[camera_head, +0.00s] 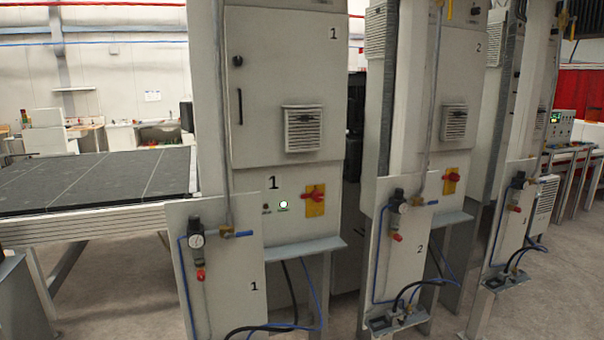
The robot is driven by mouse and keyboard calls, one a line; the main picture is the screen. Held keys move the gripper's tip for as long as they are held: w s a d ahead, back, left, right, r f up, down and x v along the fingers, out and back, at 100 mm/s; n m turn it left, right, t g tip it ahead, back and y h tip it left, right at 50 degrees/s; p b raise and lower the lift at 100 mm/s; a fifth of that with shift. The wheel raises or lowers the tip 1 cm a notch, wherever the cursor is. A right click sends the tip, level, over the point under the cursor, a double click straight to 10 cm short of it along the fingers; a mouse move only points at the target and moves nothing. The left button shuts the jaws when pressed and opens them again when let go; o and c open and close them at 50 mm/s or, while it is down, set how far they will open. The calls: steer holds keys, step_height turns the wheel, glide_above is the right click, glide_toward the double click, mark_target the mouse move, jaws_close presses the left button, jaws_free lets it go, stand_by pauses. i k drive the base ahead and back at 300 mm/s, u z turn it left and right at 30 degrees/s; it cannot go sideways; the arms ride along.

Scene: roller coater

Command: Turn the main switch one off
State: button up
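Main switch one is a red rotary handle (313,197) on a yellow plate (316,209), on the lower front of the cabinet marked 1 (281,95). Its red handle looks roughly horizontal. A small lamp (284,204) to its left is lit whitish green, beside a dark button (266,207). My gripper is not visible in this view.
A panel marked 1 (222,280) with gauge, blue hose and valves stands in front, lower left. A ledge (295,249) juts out below the switch. Cabinet 2 (452,110) with its own red switch (452,177) stands right. A dark table (95,180) is left.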

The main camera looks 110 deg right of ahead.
mark_target(316, 195)
steer(key=z, duration=0.2)
steer(key=k, duration=2.45)
steer(key=z, duration=2.3)
steer(key=i, duration=1)
steer(key=u, duration=0.65)
